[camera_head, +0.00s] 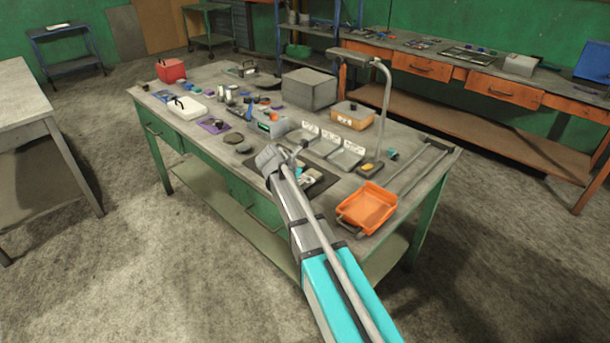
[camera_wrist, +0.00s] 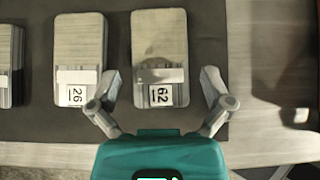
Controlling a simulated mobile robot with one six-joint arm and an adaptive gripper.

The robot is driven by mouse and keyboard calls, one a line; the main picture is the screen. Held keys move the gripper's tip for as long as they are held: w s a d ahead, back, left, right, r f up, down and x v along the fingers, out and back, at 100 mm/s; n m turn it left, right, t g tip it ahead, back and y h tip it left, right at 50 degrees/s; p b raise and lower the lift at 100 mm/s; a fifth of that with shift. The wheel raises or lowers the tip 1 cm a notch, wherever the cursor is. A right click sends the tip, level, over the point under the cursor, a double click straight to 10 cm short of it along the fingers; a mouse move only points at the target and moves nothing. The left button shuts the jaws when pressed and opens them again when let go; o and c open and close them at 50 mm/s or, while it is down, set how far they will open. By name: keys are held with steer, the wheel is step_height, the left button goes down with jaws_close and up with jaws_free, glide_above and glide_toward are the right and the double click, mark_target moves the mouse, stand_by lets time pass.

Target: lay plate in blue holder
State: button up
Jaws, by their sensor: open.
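A grey metal plate with a tag reading 62 (camera_wrist: 160,45) lies on a dark mat (camera_wrist: 117,60) in the wrist view. My gripper (camera_wrist: 163,86) is open, with one finger on each side of this plate's near end. I cannot tell how high the fingers are above the mat. A similar plate tagged 26 (camera_wrist: 78,42) lies to its left, and part of a third plate (camera_wrist: 6,60) shows at the left edge. In the head view my gripper (camera_head: 279,158) is over the near side of the workbench. I cannot make out a blue holder for certain.
An orange tray (camera_head: 366,207) stands right of my arm on the bench (camera_head: 425,185). Behind the mat are grey labelled bins (camera_head: 347,157), a lamp (camera_head: 386,100) and a grey box (camera_head: 309,89). Many small items crowd the bench's left half.

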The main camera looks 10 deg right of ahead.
steer(key=p+v, duration=0.7)
steer(key=v, duration=0.3)
steer(key=shift+s+a+r, duration=0.15)
steer(key=shift+a+r, duration=0.05)
steer(key=shift+r, duration=0.05)
stand_by(0.5)
steer(key=s+d+f+m+g+y, duration=0.1)
steer(key=s+d+m, duration=0.1)
steer(key=s+m, duration=0.2)
steer(key=s+d+f+m+g+y, duration=0.1)
steer(key=s+d+m, duration=0.1)
steer(key=s+m, duration=0.1)
steer(key=s+d+f+m+g+y, duration=0.1)
steer(key=s+d+m, duration=0.1)
steer(key=s+m, duration=0.2)
steer(key=shift+s+d+f+m, duration=0.2)
steer(key=shift+s+f+m, duration=0.1)
steer(key=shift+f+m, duration=0.1)
steer(key=s+d+f+m+g+y, duration=0.1)
steer(key=s+m+y, duration=0.3)
steer(key=s+m, duration=0.8)
steer(key=shift+s+d+f+m+g, duration=0.35)
steer(key=shift+d+m+g, duration=0.1)
steer(key=shift+m+g, duration=0.2)
